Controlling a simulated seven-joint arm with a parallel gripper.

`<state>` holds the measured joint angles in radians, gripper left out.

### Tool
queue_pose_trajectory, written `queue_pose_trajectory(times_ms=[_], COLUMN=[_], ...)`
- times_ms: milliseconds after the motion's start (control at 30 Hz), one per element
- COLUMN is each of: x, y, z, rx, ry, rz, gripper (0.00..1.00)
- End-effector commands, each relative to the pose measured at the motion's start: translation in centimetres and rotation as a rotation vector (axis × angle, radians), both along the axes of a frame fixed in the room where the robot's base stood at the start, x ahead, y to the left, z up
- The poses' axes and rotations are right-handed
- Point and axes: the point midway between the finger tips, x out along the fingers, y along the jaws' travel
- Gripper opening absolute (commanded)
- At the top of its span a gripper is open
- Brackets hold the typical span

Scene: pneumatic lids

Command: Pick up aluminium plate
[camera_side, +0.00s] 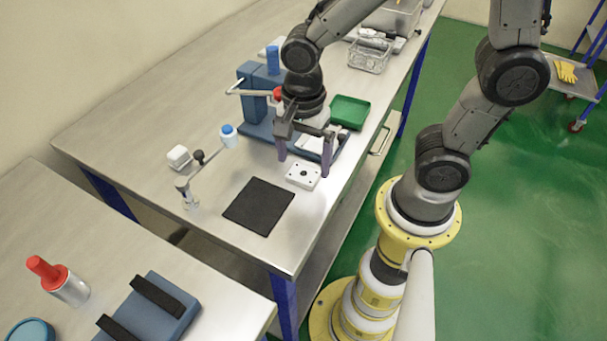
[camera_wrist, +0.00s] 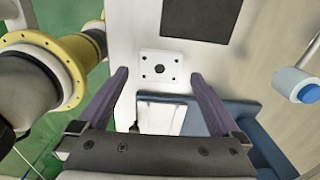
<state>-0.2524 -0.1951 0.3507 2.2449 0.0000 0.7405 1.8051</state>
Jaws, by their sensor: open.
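The aluminium plate (camera_side: 303,176) is a pale, flat square with a dark central hole and small corner holes. It lies flat on the metal bench, beside the black mat. My gripper (camera_side: 304,167) is open and points down over the plate, with one finger on each side. In the wrist view the plate (camera_wrist: 147,58) shows between and just beyond the open fingertips of my gripper (camera_wrist: 160,75). Nothing is held. I cannot tell the exact height of the fingertips above the bench.
A blue press (camera_side: 253,103) with a red-knobbed lever stands behind my gripper. A green tray (camera_side: 349,112) is to its right. A black mat (camera_side: 259,206) lies in front. A jointed stand with a blue-capped white cylinder (camera_side: 229,138) is to the left.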

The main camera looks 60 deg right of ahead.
Motion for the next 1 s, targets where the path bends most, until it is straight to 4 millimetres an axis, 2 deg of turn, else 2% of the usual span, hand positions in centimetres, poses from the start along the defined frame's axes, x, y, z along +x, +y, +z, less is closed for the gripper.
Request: queue_pose_trajectory(times_ms=[100,200,500,900,967,1000], x=[-0.1,-0.1,0.0,0.0,0.0,0.0], y=[-0.1,0.0,0.0,0.0,0.0,0.0], z=[-1.8,-2.7,-3.0,-3.0,-3.0,-3.0], rx=[-0.001,-0.001,0.000,0.000,0.000,0.000], ry=[0.005,0.004,0.000,0.000,0.000,-0.001], rz=[0.000,0.000,0.000,0.000,0.000,0.000], gripper=[1.00,1.00,0.98,0.26,0.16,0.16])
